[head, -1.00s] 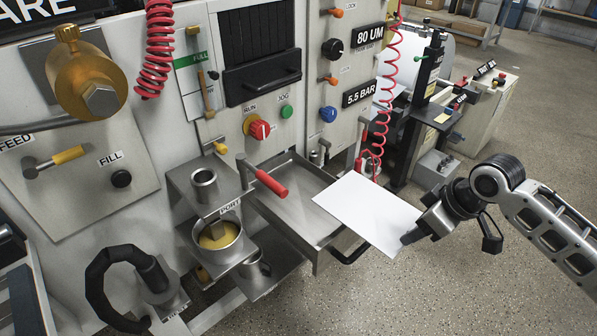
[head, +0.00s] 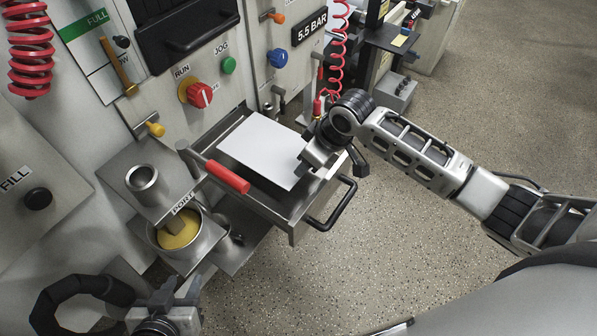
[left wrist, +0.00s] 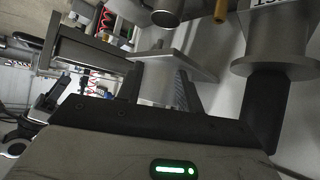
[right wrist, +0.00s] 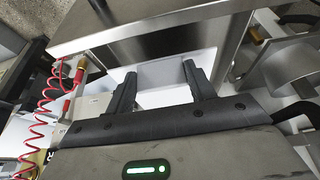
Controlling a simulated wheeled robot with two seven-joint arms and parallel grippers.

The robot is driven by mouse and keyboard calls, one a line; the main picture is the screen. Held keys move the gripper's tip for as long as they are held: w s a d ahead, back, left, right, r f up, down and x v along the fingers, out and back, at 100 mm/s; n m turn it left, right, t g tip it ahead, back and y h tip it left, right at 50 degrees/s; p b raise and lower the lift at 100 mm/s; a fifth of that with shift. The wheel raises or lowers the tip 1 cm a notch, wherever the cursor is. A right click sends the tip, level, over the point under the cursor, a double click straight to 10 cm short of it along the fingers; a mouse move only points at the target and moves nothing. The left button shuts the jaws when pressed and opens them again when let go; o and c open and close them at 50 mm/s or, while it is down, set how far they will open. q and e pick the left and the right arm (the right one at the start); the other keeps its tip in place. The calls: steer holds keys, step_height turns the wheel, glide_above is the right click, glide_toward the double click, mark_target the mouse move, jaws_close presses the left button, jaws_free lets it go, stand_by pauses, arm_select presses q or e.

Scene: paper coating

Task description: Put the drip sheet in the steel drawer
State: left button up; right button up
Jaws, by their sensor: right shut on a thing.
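The drip sheet (head: 262,146), a plain white rectangle, is over the inside of the pulled-out steel drawer (head: 294,228) in the head view. Whether it touches the drawer floor, I cannot tell. My right gripper (head: 308,166) is shut on the sheet's right edge, just above the drawer's right part. In the right wrist view, the white sheet (right wrist: 165,78) shows between the fingers, with steel beyond. My left gripper (head: 166,292) is low at the left, below the steel pot. In the left wrist view, its fingers (left wrist: 156,85) are apart, with a steel part showing between them.
A red-handled lever (head: 228,177) lies along the drawer's left side. A pot of yellow liquid (head: 178,232) and a steel cup (head: 146,182) stand left of the drawer. A black drawer handle (head: 335,208) sticks out in front.

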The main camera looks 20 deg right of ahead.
steer(key=shift+w+a+f, duration=0.25)
steer(key=shift+a+f, duration=0.7)
steer(key=shift+f, duration=0.2)
steer(key=shift+a+f, duration=0.15)
steer(key=shift+f, duration=0.8)
steer(key=shift+a+f, duration=0.15)
steer(key=shift+f, duration=0.75)
steer(key=o, duration=1)
steer(key=p+v, duration=0.1)
steer(key=v, duration=1.1)
